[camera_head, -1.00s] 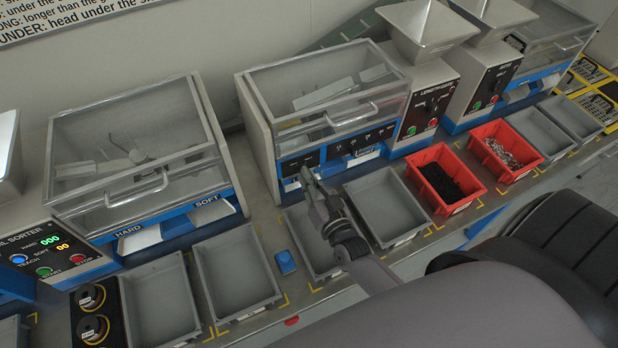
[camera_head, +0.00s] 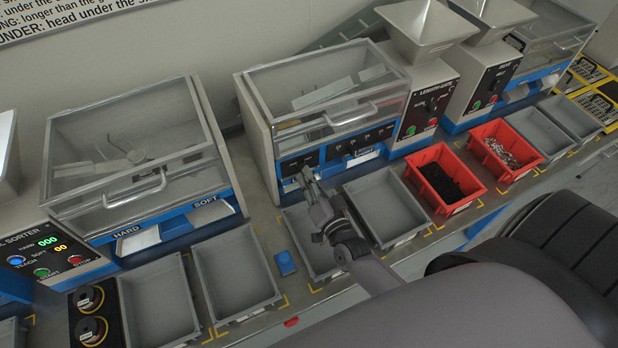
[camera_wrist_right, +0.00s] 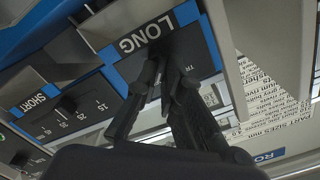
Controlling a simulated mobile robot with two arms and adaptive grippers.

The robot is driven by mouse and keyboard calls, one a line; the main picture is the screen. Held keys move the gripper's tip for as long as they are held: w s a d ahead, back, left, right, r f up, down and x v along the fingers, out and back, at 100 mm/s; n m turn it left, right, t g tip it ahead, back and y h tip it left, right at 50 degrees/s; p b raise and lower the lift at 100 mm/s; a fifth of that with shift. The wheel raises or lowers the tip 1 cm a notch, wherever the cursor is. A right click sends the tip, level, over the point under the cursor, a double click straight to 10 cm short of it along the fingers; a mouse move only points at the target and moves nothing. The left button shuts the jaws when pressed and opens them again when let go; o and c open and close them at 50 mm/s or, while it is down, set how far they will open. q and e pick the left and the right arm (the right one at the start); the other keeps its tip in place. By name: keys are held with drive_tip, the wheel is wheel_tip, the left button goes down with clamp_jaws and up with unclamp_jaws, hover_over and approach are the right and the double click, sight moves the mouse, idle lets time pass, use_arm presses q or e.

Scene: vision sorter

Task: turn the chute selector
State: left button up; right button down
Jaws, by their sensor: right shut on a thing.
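My right gripper (camera_head: 306,176) reaches up to the left end of the front panel on the length-gate machine (camera_head: 257,130). In the right wrist view, the two dark fingers (camera_wrist_right: 167,88) are close together against a black plate (camera_wrist_right: 196,52) beside the blue-edged LONG label (camera_wrist_right: 146,36). They are shut on the chute selector, which is mostly hidden by the fingertips and dark shadow, so its pointing direction cannot be read. My left gripper is out of view.
A grey bin (camera_head: 296,226) stands below my right gripper, with another grey bin (camera_head: 385,207) to its right. Red bins (camera_head: 466,199) of small parts stand further right. A blue block (camera_head: 285,262) lies left of my arm. A dial panel (camera_wrist_right: 62,110) sits next to the SHORT label.

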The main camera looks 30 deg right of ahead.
drive_tip(key=shift+f, duration=0.1)
drive_tip(key=c, duration=1.7)
unclamp_jaws()
drive_tip(key=s, duration=1.2)
drive_tip(key=shift+a, duration=0.35)
